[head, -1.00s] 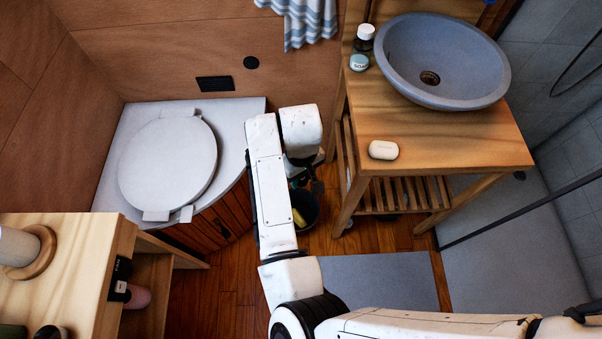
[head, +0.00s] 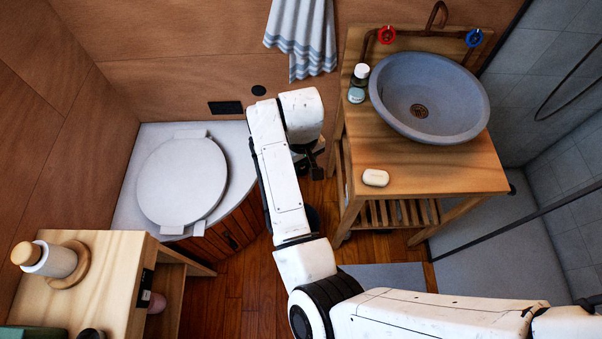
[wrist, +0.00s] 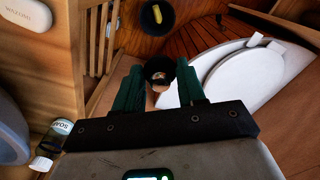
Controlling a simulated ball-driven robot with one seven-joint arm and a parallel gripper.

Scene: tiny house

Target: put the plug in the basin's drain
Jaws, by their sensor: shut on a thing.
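My gripper (wrist: 160,88) is shut on a small round black plug (wrist: 158,66), held between its two dark green fingers in the wrist view. In the head view my gripper (head: 312,166) hangs left of the wooden washstand, below its top, and the plug cannot be made out clearly there. The grey-blue basin (head: 395,103) stands on the washstand, with its round brownish drain (head: 419,111) in view and uncovered. The basin's edge also shows at the far left of the wrist view (wrist: 10,140).
The washstand (head: 450,170) carries a white soap bar (head: 376,178) in front and small bottles (head: 359,78) left of the basin. A tap (head: 436,16) with red and blue handles stands behind. The toilet (head: 182,180) is left of my arm. A dark bucket (wrist: 157,18) holds something yellow.

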